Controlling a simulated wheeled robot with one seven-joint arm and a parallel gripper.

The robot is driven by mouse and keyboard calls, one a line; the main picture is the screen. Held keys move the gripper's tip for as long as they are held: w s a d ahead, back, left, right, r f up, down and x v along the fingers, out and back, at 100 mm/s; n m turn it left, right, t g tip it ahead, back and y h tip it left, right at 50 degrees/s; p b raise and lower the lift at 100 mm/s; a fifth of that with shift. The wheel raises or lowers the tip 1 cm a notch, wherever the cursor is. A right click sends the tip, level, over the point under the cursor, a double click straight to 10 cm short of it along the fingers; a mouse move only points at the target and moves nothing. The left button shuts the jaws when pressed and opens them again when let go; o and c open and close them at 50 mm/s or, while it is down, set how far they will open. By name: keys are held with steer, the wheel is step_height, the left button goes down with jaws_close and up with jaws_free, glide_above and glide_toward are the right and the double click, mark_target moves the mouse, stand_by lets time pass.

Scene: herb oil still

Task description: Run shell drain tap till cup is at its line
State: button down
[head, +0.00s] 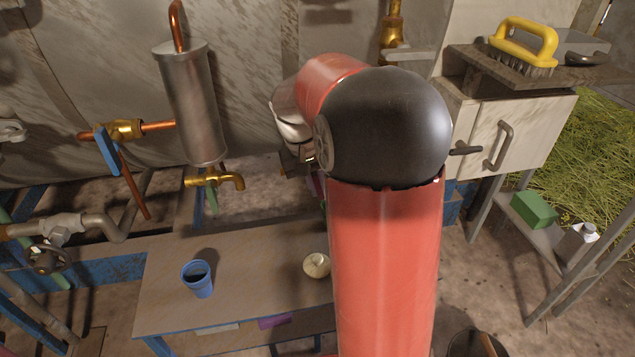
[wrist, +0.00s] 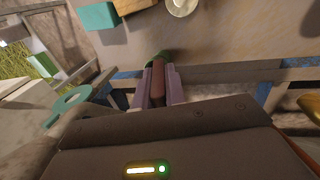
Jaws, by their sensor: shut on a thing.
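The metal shell (head: 193,103) is an upright silver cylinder at left in the head view. Its brass drain tap (head: 205,181) sits below it, with a green lever (head: 213,201) pointing down and a spout to the right. No stream shows from the spout. A blue cup (head: 198,284) stands upright on the bench, below and left of the spout; its inside looks dark and I cannot read a level. My gripper (wrist: 159,78) is shut on a reddish-brown thing with a green end (wrist: 159,58), right of the tap. In the head view my arm hides most of it.
The bench (head: 240,268) has free room around the cup. A cream round pot (head: 316,265) stands near my arm. Copper pipe and a blue-levered valve (head: 107,149) are at left. A yellow brush (head: 524,42) lies on a shelf at right, above a cabinet (head: 516,132).

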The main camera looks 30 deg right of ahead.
mark_target(312, 174)
steer(key=shift+h, duration=0.7)
steer(key=c, duration=1.5)
jaws_free()
steer(key=shift+o, duration=0.2)
steer(key=shift+v, duration=3.95)
steer(key=shift+w, duration=0.1)
